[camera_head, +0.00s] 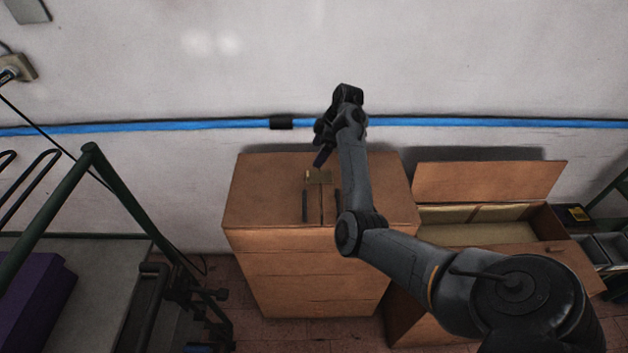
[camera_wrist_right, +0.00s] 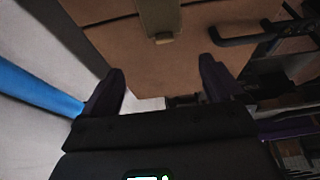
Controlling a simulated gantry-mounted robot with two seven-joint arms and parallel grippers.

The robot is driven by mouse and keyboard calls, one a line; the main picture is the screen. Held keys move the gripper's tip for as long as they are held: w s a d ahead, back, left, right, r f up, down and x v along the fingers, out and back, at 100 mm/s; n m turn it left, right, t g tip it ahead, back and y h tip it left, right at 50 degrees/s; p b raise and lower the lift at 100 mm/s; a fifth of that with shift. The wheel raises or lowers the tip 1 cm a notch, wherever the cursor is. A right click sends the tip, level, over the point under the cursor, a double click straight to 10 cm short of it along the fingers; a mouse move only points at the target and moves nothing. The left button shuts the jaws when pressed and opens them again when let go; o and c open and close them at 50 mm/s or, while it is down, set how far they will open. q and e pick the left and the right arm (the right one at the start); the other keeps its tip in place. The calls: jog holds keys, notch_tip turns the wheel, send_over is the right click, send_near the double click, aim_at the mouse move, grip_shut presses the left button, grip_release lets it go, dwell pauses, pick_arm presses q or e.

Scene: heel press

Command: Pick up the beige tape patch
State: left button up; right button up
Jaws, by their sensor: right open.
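The beige tape patch (camera_head: 318,176) lies on the top of the brown cabinet (camera_head: 262,190), at the far end of its centre seam. In the right wrist view the patch (camera_wrist_right: 158,20) is at the top, ahead of my fingers and partly cut off by the frame edge. My right gripper (camera_head: 320,157) hangs just behind the patch in the head view, pointing down. Its two dark fingers (camera_wrist_right: 162,66) are spread, with nothing between them; the patch is apart from them. My left gripper is not in view.
Black handles stand on the cabinet top, left (camera_head: 304,206) and right (camera_head: 338,204) of the seam. A blue strip (camera_head: 200,125) runs along the wall behind. An open brown box (camera_head: 480,235) stands to the right. A dark green frame (camera_head: 125,195) stands to the left.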

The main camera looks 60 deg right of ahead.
aim_at(308, 173)
jog(key=x, duration=0.4)
jog(key=shift+s+f, duration=0.1)
jog(key=shift+s, duration=0.05)
jog(key=x, duration=0.4)
jog(key=shift+s+a, duration=0.3)
jog(key=shift+s, duration=0.05)
jog(key=shift+w+a+f, duration=0.1)
jog(key=shift+w+f, duration=0.1)
jog(key=shift+f, duration=0.4)
jog(key=c, duration=0.9)
